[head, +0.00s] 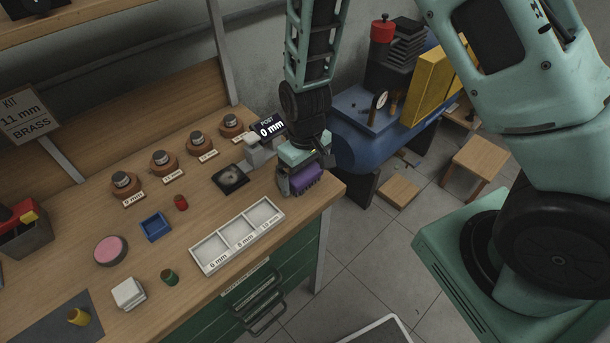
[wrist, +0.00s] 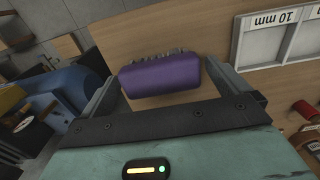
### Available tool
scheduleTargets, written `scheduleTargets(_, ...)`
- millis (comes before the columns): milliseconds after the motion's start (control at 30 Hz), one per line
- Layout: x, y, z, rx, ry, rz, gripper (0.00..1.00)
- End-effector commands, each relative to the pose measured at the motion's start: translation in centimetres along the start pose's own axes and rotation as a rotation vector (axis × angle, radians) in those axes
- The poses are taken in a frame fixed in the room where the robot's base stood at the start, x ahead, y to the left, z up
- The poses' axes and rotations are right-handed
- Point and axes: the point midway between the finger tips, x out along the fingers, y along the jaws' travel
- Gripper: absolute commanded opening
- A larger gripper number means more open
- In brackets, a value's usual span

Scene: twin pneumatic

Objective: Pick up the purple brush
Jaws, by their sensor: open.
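The purple brush (head: 305,179) lies on the wooden workbench (head: 205,213) near its right corner. In the wrist view the brush (wrist: 160,77) shows its smooth purple back, with dark tufts along its far edge. My gripper (head: 298,186) is low over the bench at the brush, pointing down. In the wrist view my gripper (wrist: 160,88) is open, with one finger on each side of the brush. There appears to be a small gap between each finger and the brush's ends. I cannot tell whether the fingertips touch the bench.
A white three-part tray (head: 203,257) stands left of my gripper, labelled in mm. A small display reading 0 mm (head: 270,128) and a dark square pad (head: 229,178) are close behind. The bench's right edge is close to the brush, with floor beyond.

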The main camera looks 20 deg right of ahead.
Motion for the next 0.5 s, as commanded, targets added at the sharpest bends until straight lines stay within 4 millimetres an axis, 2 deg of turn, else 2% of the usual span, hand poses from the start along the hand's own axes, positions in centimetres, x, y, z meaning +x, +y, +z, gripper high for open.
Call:
scheduleTargets(100, 0.67, 0.01, 0.03, 0.0, -0.001, 0.0, 1.0)
scheduleTargets(333, 0.75, -0.01, 0.0, 0.0, 0.001, 0.0, 1.0)
scheduleTargets(400, 0.74, -0.01, 0.0, 0.0, 0.001, 0.0, 0.81)
scheduleTargets(500, 0.74, -0.01, 0.01, 0.0, 0.0, 0.0, 0.57)
